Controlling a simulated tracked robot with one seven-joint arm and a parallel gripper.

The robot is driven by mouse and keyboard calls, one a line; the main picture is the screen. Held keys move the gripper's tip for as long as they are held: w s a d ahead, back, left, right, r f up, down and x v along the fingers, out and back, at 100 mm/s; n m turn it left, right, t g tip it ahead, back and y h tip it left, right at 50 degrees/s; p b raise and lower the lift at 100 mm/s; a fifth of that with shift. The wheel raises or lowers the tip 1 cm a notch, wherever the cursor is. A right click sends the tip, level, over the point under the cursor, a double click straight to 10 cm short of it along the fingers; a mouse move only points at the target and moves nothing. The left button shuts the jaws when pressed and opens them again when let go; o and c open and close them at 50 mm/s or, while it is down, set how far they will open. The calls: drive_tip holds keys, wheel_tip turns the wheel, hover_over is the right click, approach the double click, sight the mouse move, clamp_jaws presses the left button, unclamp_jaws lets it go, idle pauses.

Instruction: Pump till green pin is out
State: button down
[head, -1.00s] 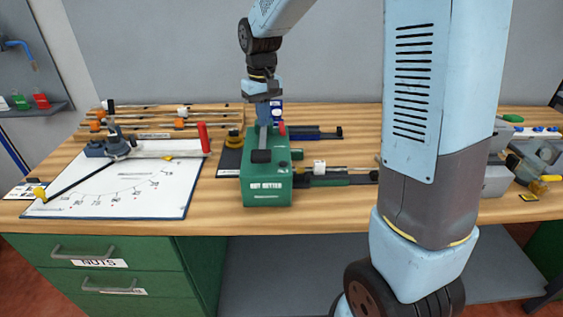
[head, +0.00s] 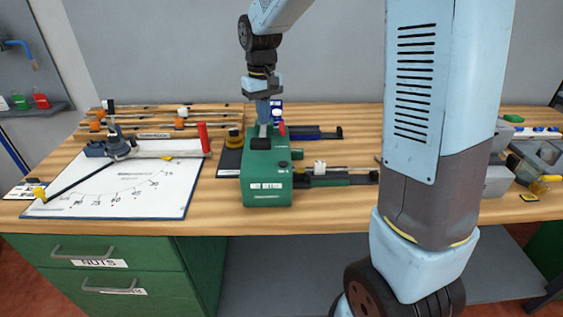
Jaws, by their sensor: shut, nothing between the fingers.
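The green box (head: 267,193) with a white label stands near the front edge of the bench, at the middle of the head view. A black pad (head: 261,144) is on its upper part. My gripper (head: 263,134) points straight down over the box, shut and empty, with its tips at the pad's upper edge. I cannot tell whether they touch it. A small dark green stub (head: 297,154) sticks out at the box's right side. It may be the green pin, but it is too small to be sure.
A whiteboard (head: 110,195) with a scale and a red-handled tool lies to the left. Racks of rods (head: 150,135) stand behind it. A rail with a white block (head: 319,167) lies to the right of the box. My arm hides part of the bench further right.

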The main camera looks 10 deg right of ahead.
idle(0.4)
drive_tip(key=shift+s+f, duration=0.15)
drive_tip(key=shift+f, duration=0.4)
drive_tip(key=shift+s+f, duration=0.15)
drive_tip(key=shift+f, duration=0.4)
drive_tip(key=shift+r, duration=0.1)
drive_tip(key=shift+w+r, duration=0.2)
drive_tip(key=shift+r, duration=0.3)
drive_tip(key=shift+w+r, duration=0.15)
drive_tip(key=shift+r, duration=0.35)
